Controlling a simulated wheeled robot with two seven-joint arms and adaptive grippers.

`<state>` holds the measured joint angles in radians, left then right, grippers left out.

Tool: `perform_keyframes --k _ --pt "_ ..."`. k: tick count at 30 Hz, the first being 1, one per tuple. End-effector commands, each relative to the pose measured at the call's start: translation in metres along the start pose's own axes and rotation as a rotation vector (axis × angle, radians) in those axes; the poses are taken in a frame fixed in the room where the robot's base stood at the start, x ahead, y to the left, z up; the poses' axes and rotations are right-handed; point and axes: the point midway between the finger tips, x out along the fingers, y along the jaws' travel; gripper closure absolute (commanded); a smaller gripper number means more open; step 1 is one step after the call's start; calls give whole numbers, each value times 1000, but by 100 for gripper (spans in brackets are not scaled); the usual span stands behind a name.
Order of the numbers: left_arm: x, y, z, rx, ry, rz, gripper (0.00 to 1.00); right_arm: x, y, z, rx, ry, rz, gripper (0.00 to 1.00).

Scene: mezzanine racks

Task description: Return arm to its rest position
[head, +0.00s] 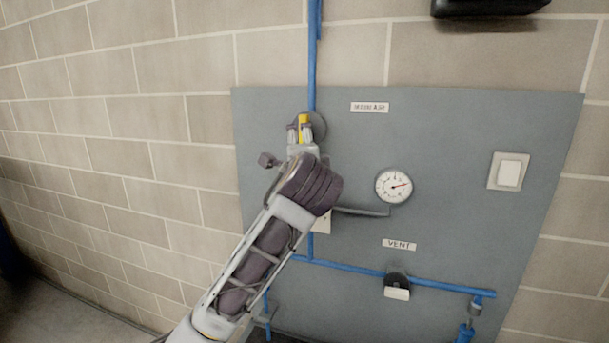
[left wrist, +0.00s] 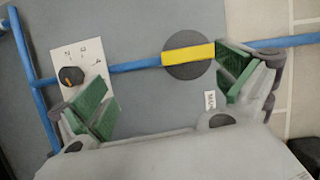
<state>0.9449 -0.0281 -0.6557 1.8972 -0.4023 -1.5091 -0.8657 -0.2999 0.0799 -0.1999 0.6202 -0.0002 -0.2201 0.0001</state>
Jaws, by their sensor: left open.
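My left arm comes in from the lower left in the head view. Its gripper (head: 299,135) is in front of the grey panel, at the yellow valve handle (head: 303,119) on the vertical blue pipe. In the left wrist view the gripper (left wrist: 165,88) is open, with its green-padded fingers wide apart and nothing between them. The yellow handle (left wrist: 189,54) lies in line with the blue pipe over a dark round disc, close to the right finger. Whether that finger touches it I cannot tell. My right gripper is not in view.
The grey panel (head: 450,145) carries a pressure gauge (head: 393,186), a white switch (head: 508,171), a VENT label (head: 399,245) and a dark knob (head: 397,284) on a blue pipe. A numbered dial (left wrist: 72,76) is beside the left finger. The brick wall (head: 120,120) at left is bare.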

Motion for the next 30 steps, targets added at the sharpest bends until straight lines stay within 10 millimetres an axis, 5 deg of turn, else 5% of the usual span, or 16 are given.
perform_keyframes --k 14,30 --pt "12 117 46 -223 -20 226 0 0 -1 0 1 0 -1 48" --pt "-6 242 102 -470 -104 457 0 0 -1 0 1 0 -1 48"
